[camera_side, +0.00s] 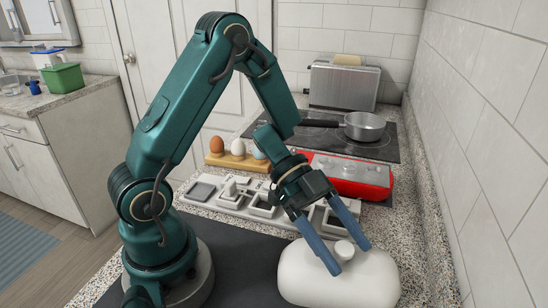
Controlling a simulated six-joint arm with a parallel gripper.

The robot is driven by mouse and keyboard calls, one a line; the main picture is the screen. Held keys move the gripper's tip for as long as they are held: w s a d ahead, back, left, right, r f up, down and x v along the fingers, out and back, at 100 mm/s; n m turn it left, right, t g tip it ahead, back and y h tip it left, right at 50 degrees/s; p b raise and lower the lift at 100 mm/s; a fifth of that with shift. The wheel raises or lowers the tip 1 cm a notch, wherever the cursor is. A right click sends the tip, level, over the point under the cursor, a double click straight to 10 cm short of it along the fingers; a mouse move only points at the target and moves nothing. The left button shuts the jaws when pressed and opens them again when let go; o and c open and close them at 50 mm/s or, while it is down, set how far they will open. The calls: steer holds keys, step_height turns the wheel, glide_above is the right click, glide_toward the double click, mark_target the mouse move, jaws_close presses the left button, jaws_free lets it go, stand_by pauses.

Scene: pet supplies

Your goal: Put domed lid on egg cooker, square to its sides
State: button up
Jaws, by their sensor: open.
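The domed lid (305,283) is white with rounded corners and a round knob (344,250) on top. It rests at the front of the counter, partly on a dark mat. My gripper (350,258) is open, its two blue fingers reaching down on either side of the knob. Whether the fingers touch the knob cannot be told. The egg cooker (378,174) is a red box with a pale top holding several round cups. It stands behind my gripper, and its left part is partly hidden by the wrist.
A white tray with square compartments (214,202) lies behind the mat. A wooden holder with several eggs (237,161) stands behind the tray. A saucepan (365,126) sits on the black cooktop, with a toaster (343,86) behind. A tiled wall (492,150) bounds the right side.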

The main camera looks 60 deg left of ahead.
steer(key=shift+d+f, duration=0.15)
steer(key=shift+d, duration=0.1)
jaws_close()
stand_by(1.4)
